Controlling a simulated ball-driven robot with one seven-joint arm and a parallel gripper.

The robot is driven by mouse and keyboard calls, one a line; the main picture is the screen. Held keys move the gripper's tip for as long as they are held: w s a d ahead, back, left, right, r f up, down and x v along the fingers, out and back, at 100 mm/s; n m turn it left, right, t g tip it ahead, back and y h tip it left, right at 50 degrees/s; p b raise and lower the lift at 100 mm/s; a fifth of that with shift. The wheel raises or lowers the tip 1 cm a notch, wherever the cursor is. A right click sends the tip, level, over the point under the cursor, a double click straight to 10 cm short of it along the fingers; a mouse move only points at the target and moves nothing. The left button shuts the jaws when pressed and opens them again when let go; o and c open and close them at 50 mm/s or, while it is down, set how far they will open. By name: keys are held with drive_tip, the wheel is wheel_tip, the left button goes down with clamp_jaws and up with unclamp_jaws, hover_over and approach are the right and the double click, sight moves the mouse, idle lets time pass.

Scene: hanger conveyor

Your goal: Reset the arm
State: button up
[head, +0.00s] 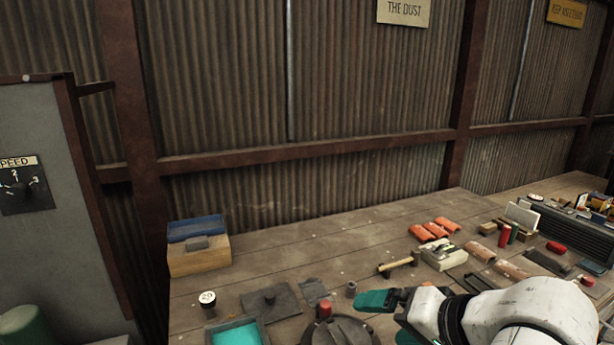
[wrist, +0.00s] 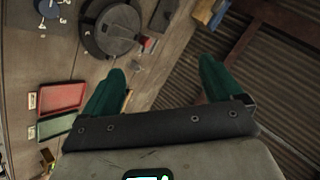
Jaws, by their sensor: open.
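My gripper (head: 378,300) shows at the lower right of the head view, its green fingers above the workbench and pointing left. In the wrist view my gripper (wrist: 160,85) has its two green fingers spread wide apart with nothing between them. My white arm comes in from the lower right corner of the head view and hides part of the bench.
A grey speed panel (head: 45,180) stands left. A corrugated wall backs the bench.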

drive_tip(key=s+d+f+g+h, duration=0.15)
drive_tip(key=s+f, duration=0.45)
drive_tip(key=f, duration=0.7)
drive_tip(key=s+d+f+n+g+h, duration=0.1)
drive_tip(key=s+d+f, duration=0.3)
drive_tip(key=s, duration=0.4)
drive_tip(key=s+d+f+n+g+h, duration=0.1)
drive_tip(key=s+d+f+g+h, duration=0.1)
drive_tip(key=s+d+f, duration=0.2)
drive_tip(key=s+d+f+n+g+h, duration=0.2)
drive_tip(key=s+d+f, duration=0.3)
drive_tip(key=s+f, duration=0.4)
drive_tip(key=s, duration=0.3)
drive_tip(key=shift+s+f+g, duration=0.15)
drive_tip(key=shift+g, duration=0.2)
